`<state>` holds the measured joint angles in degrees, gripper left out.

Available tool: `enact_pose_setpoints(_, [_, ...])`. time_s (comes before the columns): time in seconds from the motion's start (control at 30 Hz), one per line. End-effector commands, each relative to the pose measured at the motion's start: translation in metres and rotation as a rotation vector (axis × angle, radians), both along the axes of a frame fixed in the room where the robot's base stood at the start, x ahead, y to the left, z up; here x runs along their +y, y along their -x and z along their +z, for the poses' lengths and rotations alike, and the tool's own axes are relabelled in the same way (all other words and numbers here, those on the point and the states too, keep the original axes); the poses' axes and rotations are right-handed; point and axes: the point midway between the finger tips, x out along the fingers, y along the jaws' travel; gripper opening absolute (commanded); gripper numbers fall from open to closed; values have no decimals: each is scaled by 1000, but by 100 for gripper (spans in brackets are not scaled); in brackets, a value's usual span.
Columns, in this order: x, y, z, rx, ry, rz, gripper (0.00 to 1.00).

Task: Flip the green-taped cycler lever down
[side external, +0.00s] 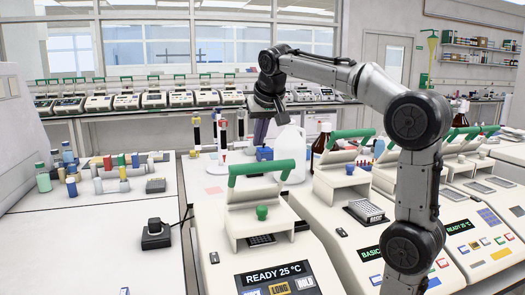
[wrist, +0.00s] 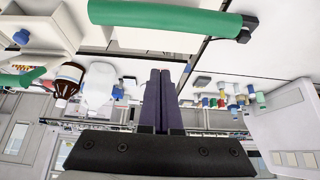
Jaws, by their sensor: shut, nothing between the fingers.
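The nearest cycler (side external: 262,215) has a raised lid with a green lever bar (side external: 262,169) across its top. In the wrist view a green bar (wrist: 165,18) crosses the top edge, beyond my fingertips and apart from them. The cycler to its right also has a green bar (side external: 352,134), so green alone does not single one out. My gripper (side external: 260,138) is above and behind the nearest cycler, with its dark purple fingers pointing down. In the wrist view my gripper (wrist: 160,73) has its fingers together and empty.
A white jug (side external: 290,152) and a brown bottle (side external: 322,142) stand behind the cyclers. Small coloured bottles and blocks (side external: 125,168) sit on the left bench, with a black device (side external: 156,234) nearer. More cyclers (side external: 125,100) line the back bench. The left bench's front is mostly clear.

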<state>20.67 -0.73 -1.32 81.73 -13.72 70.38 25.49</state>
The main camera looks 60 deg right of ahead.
Motion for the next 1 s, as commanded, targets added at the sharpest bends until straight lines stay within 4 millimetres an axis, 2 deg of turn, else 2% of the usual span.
enact_pose_setpoints(0.3, [18, 17, -24, 0, 0, 1, 0])
enact_pose_setpoints(1.0, [25, 24, -30, -22, 21, 3, 0])
